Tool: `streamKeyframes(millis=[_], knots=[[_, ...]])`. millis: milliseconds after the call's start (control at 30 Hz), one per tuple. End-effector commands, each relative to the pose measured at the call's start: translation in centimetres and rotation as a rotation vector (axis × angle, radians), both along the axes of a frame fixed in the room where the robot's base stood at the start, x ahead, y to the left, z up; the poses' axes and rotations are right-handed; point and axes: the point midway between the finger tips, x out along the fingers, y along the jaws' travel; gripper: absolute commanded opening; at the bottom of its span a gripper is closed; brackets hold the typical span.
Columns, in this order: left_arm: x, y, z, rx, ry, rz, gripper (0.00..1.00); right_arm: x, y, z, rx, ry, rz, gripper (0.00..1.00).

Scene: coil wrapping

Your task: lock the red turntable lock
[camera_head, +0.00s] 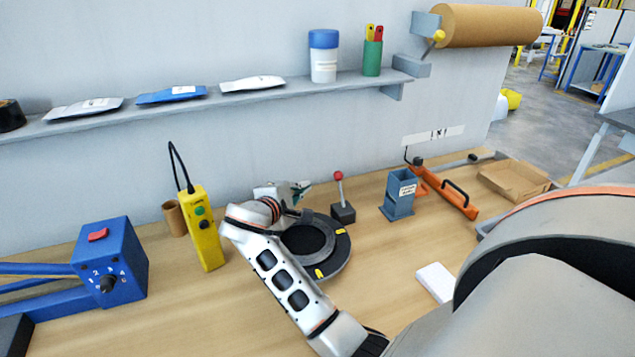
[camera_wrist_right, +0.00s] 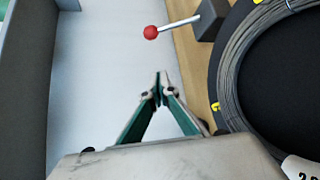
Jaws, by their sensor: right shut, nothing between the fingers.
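The red turntable lock is a lever with a red ball knob (camera_head: 339,176) on a thin rod, rising from a small dark block (camera_head: 343,213) behind the turntable. In the right wrist view the red knob (camera_wrist_right: 151,32) is near the top, with its rod running right to the dark block (camera_wrist_right: 212,18). The dark round turntable (camera_head: 338,262) has yellow marks. My right gripper (camera_head: 303,187) is left of the lever and apart from it. Its fingertips (camera_wrist_right: 162,85) meet with nothing between them. My left gripper is out of view.
A yellow pendant box (camera_head: 205,228) and a blue dial box (camera_head: 125,262) stand left. A shelf (camera_head: 230,96) runs along the wall above. A grey wire coil (camera_wrist_right: 236,62) lies on the turntable.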

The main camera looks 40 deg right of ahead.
Motion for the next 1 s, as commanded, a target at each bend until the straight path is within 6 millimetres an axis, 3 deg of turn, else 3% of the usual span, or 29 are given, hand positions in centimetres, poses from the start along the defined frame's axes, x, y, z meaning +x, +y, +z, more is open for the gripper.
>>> streamKeyframes(millis=[600, 800, 1000], knots=[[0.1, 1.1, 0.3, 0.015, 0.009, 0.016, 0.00, 4.0, -8.6, -2.7, -0.002, 0.001, -0.003, 0.00], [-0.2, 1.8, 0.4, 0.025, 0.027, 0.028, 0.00, 1.6, -8.7, -1.7, -0.002, 0.000, -0.002, 0.00], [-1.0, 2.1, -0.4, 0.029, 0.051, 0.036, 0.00, 0.4, -8.9, -1.3, 0.000, 0.000, -0.001, 0.00]])
